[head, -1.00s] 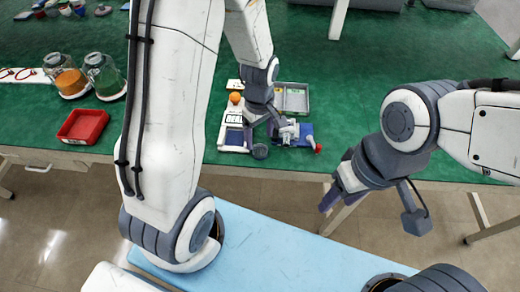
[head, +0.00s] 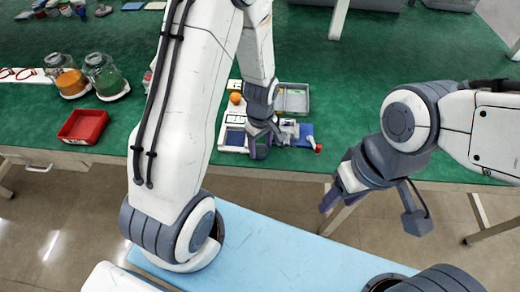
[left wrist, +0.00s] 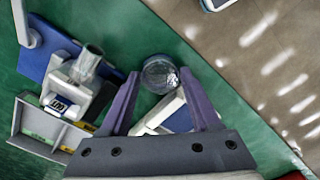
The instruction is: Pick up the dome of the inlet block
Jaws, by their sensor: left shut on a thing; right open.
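My left gripper (head: 262,151) is over the pump parts near the front edge of the green table. In the left wrist view its two fingers are closed on the dome (left wrist: 158,74), a round clear cap held between the fingertips. A white block with a blue face (left wrist: 178,118), apparently the inlet block, lies just behind the dome and is partly hidden by the fingers. I cannot tell how far the dome is above the table. A second light block (left wrist: 66,88) with a label and a grey pipe stands to the left. My right gripper (head: 328,198) is open and empty, out beyond the table's front edge.
A grey tray (head: 306,100) lies behind the parts. A blue panel (left wrist: 58,52), an orange ball (head: 235,98) and a red knob (head: 318,148) are close by. A red tray (head: 83,126) and two jars (head: 103,75) stand further left. Bare green table lies to the right.

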